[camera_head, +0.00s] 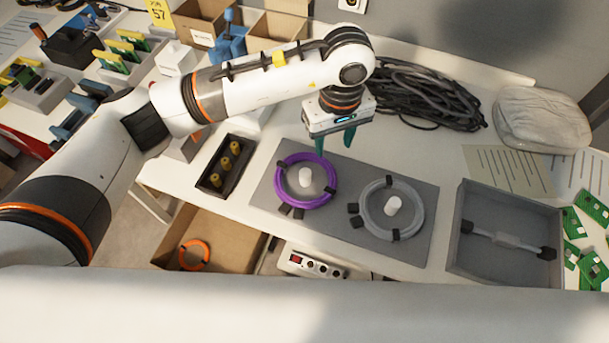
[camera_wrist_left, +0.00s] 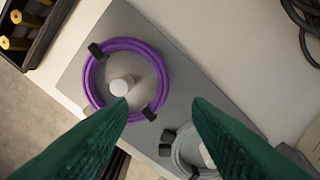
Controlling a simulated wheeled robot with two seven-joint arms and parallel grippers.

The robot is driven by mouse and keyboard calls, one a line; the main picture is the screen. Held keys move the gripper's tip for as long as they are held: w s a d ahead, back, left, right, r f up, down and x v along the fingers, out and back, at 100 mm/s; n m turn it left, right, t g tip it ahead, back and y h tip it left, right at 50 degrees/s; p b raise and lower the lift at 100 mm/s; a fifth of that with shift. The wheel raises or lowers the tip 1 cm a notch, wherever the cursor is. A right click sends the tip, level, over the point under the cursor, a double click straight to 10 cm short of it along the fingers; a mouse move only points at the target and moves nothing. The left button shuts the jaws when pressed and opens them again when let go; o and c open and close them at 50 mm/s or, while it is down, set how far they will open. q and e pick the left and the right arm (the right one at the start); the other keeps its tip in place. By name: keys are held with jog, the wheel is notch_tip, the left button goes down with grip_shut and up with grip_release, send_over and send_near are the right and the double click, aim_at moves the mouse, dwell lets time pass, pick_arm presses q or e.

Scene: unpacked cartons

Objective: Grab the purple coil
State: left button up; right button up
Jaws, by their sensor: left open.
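The purple coil (camera_head: 281,192) lies around a white peg (camera_head: 305,177) on the left half of a grey mat (camera_head: 345,165). Black ties hold the coil. It also shows in the left wrist view (camera_wrist_left: 91,84), left of centre, beyond the fingertips. My left gripper (camera_head: 335,146) is open and empty, with green fingers pointing down above the mat's back edge, just behind and to the right of the coil. In the left wrist view the open fingers (camera_wrist_left: 160,108) frame the mat between the two coils. My right gripper is not in view.
A grey coil (camera_head: 420,225) lies around a second white peg on the mat's right half. A black tray with yellow pieces (camera_head: 213,180) stands left of the mat. A grey bin (camera_head: 462,210) stands right. Black cables (camera_head: 425,90) lie behind. An open carton (camera_head: 235,235) with an orange coil sits lower.

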pick_arm(q)
send_over(332, 170)
jog(key=f, duration=0.4)
jog(key=shift+a+f, duration=0.1)
jog(key=shift+a, duration=0.1)
jog(key=f+p, duration=0.1)
jog(key=f, duration=0.4)
jog(key=shift+d+f+p, duration=0.1)
jog(key=shift+d+p, duration=0.1)
jog(key=shift+p, duration=0.15)
grip_shut()
